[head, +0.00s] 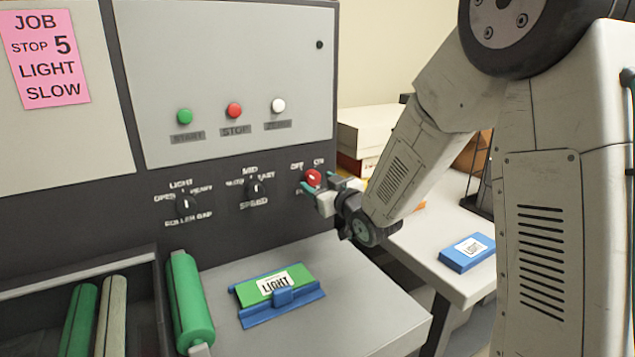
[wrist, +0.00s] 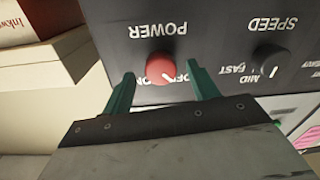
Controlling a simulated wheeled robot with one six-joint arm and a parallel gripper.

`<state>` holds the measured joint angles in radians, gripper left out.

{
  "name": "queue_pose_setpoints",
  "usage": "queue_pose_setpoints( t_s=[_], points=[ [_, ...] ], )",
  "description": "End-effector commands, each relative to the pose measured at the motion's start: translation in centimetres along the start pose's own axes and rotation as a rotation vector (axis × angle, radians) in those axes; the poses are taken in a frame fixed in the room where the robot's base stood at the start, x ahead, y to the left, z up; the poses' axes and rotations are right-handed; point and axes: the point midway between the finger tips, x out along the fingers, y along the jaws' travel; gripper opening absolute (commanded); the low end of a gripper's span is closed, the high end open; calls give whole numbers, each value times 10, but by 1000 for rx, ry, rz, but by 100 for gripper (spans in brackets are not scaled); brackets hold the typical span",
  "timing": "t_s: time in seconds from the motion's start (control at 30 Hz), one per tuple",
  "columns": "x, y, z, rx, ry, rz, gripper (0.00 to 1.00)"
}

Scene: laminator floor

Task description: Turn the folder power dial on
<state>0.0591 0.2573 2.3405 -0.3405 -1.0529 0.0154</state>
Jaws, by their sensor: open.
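The red power dial (head: 313,178) is on the dark lower panel of the machine, with OFF at its upper left and ON at its upper right. In the wrist view the dial (wrist: 160,67) appears upside down, and its white mark seems to point toward OFF. My gripper (head: 322,188) is at the dial, coming from the right. In the wrist view my gripper's green fingers (wrist: 161,80) are open, one on each side of the dial, with visible gaps. I cannot tell how deep the fingertips reach around it.
A black speed dial (head: 257,188) and a roller gap dial (head: 186,204) sit left of the power dial. Green, red and white buttons are above. A blue holder with a green LIGHT pack (head: 265,285) lies on the shelf below. A side table (head: 425,240) holds a blue pack (head: 467,252).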

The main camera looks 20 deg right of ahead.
Motion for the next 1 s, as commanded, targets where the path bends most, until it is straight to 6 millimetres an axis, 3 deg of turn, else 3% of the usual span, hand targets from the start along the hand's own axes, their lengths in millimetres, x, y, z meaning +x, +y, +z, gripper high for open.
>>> queue_pose_setpoints(
  t_s=[0.17,0.43,0.47,0.6,1.0],
  points=[
    [14,0,0,0,0,0,59],
    [16,0,0,0,0,0,59],
    [16,0,0,0,0,0,54],
    [16,0,0,0,0,1,15],
    [16,0,0,50,2,1,15]
  ],
)
